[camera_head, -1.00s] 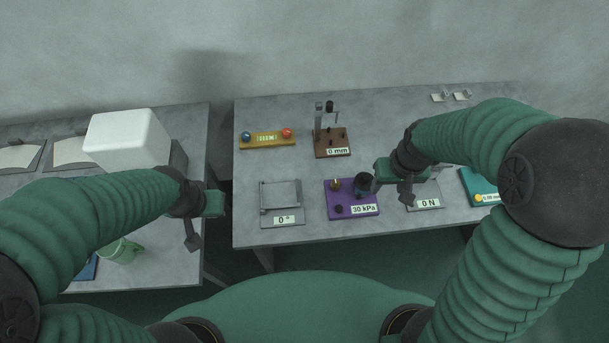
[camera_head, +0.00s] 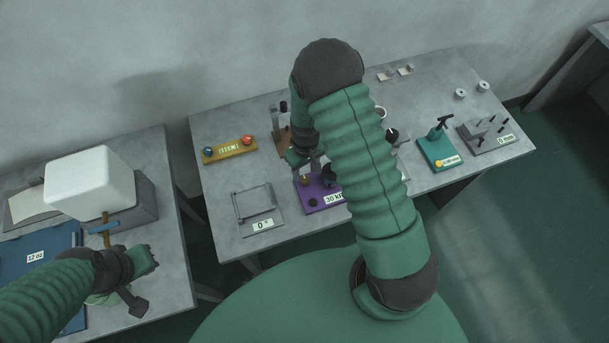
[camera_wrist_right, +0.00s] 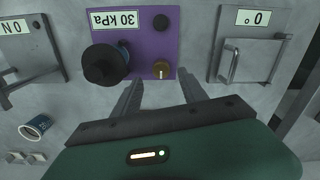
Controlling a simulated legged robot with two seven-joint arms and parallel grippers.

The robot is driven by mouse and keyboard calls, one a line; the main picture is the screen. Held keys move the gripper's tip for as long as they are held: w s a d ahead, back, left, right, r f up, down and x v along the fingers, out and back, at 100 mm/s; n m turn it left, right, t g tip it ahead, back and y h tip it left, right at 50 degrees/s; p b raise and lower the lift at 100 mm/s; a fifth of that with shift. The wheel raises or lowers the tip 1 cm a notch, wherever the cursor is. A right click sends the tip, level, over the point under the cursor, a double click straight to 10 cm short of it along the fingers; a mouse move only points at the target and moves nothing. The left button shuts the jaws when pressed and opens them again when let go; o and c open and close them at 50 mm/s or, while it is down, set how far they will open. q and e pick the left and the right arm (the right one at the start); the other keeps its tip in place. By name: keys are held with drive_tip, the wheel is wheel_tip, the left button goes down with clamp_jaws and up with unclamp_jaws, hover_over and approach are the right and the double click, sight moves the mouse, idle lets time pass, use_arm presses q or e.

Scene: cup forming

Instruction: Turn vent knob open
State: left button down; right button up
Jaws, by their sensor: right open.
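The purple board (camera_head: 322,205), labelled 30 kPa, lies on the table in the head view and shows upside down at the top of the right wrist view (camera_wrist_right: 148,42). On it are a brass knob (camera_wrist_right: 161,69) with a white mark, a small black knob (camera_wrist_right: 161,22) and a large black round part (camera_wrist_right: 104,64). My right gripper (camera_wrist_right: 160,84) is open and empty. Its two fingers point at the board's edge, either side of the brass knob in the picture; contact is not visible. In the head view my right arm partly covers the board. My left gripper (camera_head: 145,275) is at lower left; its jaws are unclear.
A 0° fixture (camera_head: 258,208) stands left of the purple board, a yellow block with two balls (camera_head: 229,151) behind it. A teal unit (camera_head: 437,150) stands right. A white block (camera_head: 90,182) is on the left table. A gap separates the tables.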

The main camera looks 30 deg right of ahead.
sight(305, 178)
drive_tip(key=f, duration=0.4)
drive_tip(key=shift+a+f, duration=0.2)
drive_tip(key=shift+f, duration=0.1)
drive_tip(key=shift+d+f, duration=0.1)
drive_tip(key=shift+f, duration=0.25)
clamp_jaws()
